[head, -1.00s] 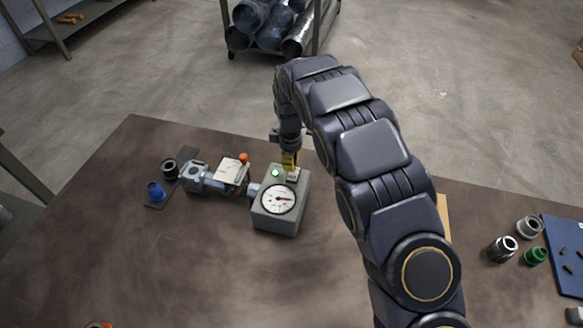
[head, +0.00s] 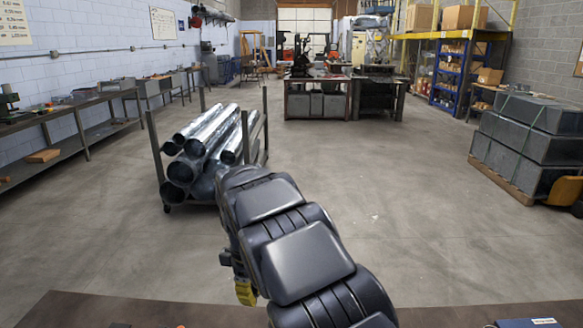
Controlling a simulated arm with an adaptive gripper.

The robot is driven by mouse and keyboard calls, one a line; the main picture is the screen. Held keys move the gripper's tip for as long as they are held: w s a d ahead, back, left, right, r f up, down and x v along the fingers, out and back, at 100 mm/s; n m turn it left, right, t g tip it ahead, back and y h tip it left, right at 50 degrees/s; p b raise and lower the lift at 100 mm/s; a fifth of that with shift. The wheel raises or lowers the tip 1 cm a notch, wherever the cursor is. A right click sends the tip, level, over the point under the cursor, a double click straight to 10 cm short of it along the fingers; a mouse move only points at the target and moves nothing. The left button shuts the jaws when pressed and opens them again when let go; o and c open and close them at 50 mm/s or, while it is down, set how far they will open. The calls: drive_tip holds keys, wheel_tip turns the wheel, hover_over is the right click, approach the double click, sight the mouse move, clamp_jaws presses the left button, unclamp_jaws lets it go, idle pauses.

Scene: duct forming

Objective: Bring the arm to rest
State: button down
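My arm reaches up from the bottom of the head view and bends over at its top. My gripper (head: 246,292) hangs down at the left side of the arm, above the far edge of the brown worktable (head: 440,316). Only a yellow part of it shows clearly, partly covered by my arm. Its fingertips cannot be made out, so whether it is open or shut does not show. The grey gauge box is out of view.
A cart with shiny metal ducts (head: 207,140) stands beyond the table, left of my arm. A long bench (head: 75,125) lines the left wall. Stacked grey boxes (head: 530,140) stand on a pallet at right. A blue mat (head: 527,322) shows at the table edge. The middle floor is clear.

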drive_tip(key=s+d+r+m+g, duration=0.1)
drive_tip(key=s+d+r+m, duration=0.2)
drive_tip(key=s+d+m, duration=0.35)
drive_tip(key=s+d+r+m, duration=0.3)
drive_tip(key=s+d+r, duration=0.1)
drive_tip(key=s+d, duration=0.45)
drive_tip(key=s+d+f+m, duration=0.1)
drive_tip(key=s+d+m, duration=0.1)
drive_tip(key=s, duration=0.6)
drive_tip(key=s+d+f+m+g, duration=0.1)
drive_tip(key=s+m, duration=0.3)
drive_tip(key=s, duration=0.4)
drive_tip(key=shift+s+d, duration=0.3)
drive_tip(key=shift+d, duration=0.15)
